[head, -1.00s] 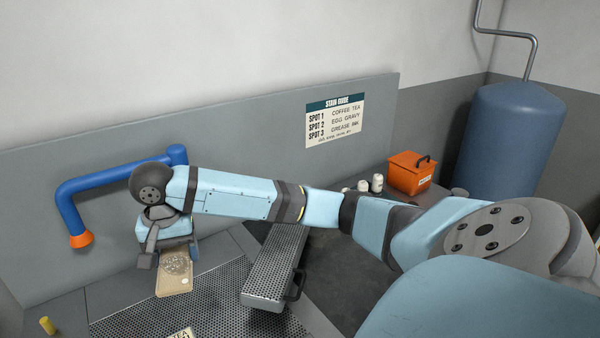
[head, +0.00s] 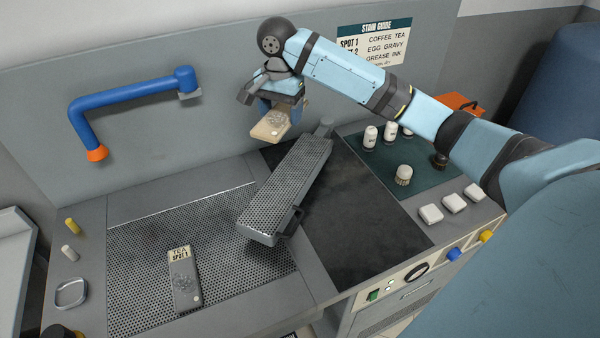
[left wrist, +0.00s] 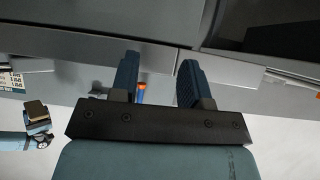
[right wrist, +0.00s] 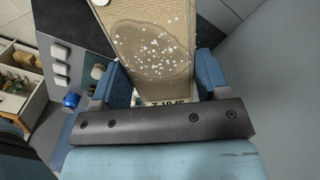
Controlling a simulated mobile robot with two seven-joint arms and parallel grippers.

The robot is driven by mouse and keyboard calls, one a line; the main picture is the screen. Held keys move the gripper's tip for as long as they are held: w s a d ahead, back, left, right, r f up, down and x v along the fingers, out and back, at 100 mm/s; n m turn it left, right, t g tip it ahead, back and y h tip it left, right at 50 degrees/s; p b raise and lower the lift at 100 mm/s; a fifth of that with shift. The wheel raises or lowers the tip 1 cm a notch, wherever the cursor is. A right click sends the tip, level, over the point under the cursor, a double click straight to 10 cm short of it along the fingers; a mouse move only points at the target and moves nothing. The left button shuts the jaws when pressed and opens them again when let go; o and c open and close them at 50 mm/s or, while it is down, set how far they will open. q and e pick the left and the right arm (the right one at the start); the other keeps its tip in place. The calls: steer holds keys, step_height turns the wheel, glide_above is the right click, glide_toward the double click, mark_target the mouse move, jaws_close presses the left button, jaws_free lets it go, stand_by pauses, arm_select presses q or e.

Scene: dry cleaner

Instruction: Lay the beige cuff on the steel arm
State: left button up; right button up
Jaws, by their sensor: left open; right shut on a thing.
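The beige cuff (head: 270,126), a flat tan piece with a pale speckled stain, is in my right gripper (head: 278,95). In the right wrist view the cuff (right wrist: 152,50) sits between the two fingers and a printed label shows at its near end.
A grey cuff (head: 185,285) marked "TEA SPOT 1" lies on the perforated board (head: 130,250) at left. A blue pipe (head: 130,92) with an orange nozzle is on the back panel. White bottles (head: 370,137) and pads (head: 430,213) stand at right.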

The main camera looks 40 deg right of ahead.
mark_target(286, 180)
steer(key=shift+d, duration=0.25)
step_height(286, 180, down, 20)
steer(key=shift+r+p, duration=0.1)
steer(key=shift+p, duration=0.85)
steer(key=o, duration=0.9)
steer(key=shift+r, duration=0.15)
step_height(286, 180, up, 12)
steer(key=shift+f+b, duration=0.1)
steer(key=shift+b, duration=0.45)
